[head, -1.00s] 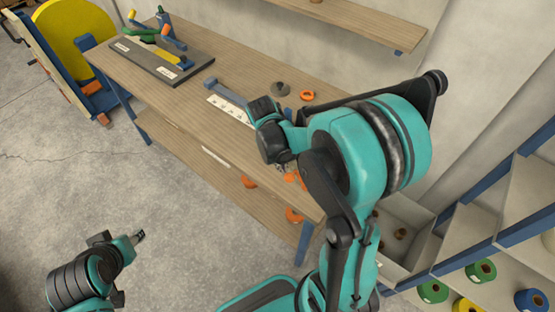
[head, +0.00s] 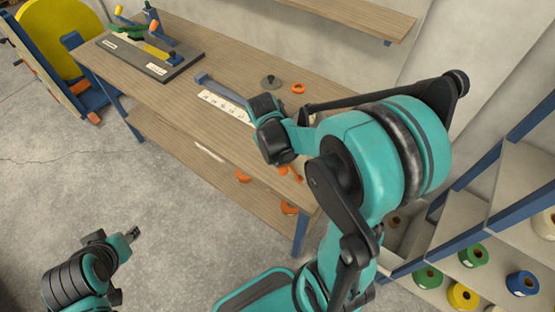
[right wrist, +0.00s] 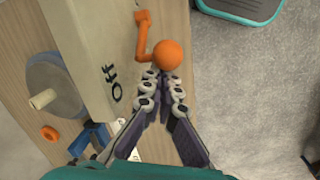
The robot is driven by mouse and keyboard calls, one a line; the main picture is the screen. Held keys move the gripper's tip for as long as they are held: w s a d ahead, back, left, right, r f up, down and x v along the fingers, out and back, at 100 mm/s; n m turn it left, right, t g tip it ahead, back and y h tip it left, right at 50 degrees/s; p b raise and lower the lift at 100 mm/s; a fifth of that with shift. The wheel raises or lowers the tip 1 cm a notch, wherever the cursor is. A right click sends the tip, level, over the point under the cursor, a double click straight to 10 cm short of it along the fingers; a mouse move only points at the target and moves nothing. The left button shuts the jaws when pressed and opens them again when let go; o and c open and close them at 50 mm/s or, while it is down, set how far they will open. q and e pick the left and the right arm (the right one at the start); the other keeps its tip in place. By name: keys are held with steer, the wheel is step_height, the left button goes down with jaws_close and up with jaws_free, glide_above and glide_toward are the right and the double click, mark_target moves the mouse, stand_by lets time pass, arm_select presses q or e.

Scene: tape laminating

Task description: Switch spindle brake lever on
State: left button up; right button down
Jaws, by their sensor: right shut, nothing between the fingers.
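The spindle brake lever (right wrist: 143,45) is orange, with a cranked arm and a round ball knob (right wrist: 168,55). It stands against the side of a pale box (right wrist: 85,55) marked "Off" in the right wrist view. My right gripper (right wrist: 163,82) is shut and empty, its fingertips close to the near side of the knob; I cannot tell if they touch it. In the head view my right gripper (head: 280,165) is over the near end of the bench and mostly hides the box and lever. My left gripper (head: 133,234) hangs over the floor, away from the bench; its fingers are too small to read.
The wooden bench (head: 190,110) carries a dark plate (head: 120,52) with coloured levers, a grey disc (head: 270,82) and an orange ring (head: 298,88). Shelves with tape rolls (head: 463,296) stand at the right. The floor (head: 170,195) in front is clear.

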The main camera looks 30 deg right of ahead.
steer(key=shift+s+d+r+t, duration=0.1)
steer(key=shift+s+r+t, duration=0.1)
steer(key=shift+t, duration=0.1)
steer(key=shift+s+d+r+t+y+p, duration=0.3)
steer(key=shift+s+r+t+y+p, duration=0.15)
steer(key=shift+s+t+p, duration=0.35)
steer(key=s+d+m+t+y+b, duration=0.1)
steer(key=s+d+t+y+b, duration=0.2)
steer(key=s+t+b, duration=0.4)
steer(key=shift+s+d+t, duration=0.3)
steer(key=shift+s+t, duration=0.7)
steer(key=shift+t, duration=0.2)
steer(key=shift+f+y, duration=0.15)
steer(key=shift+y, duration=0.1)
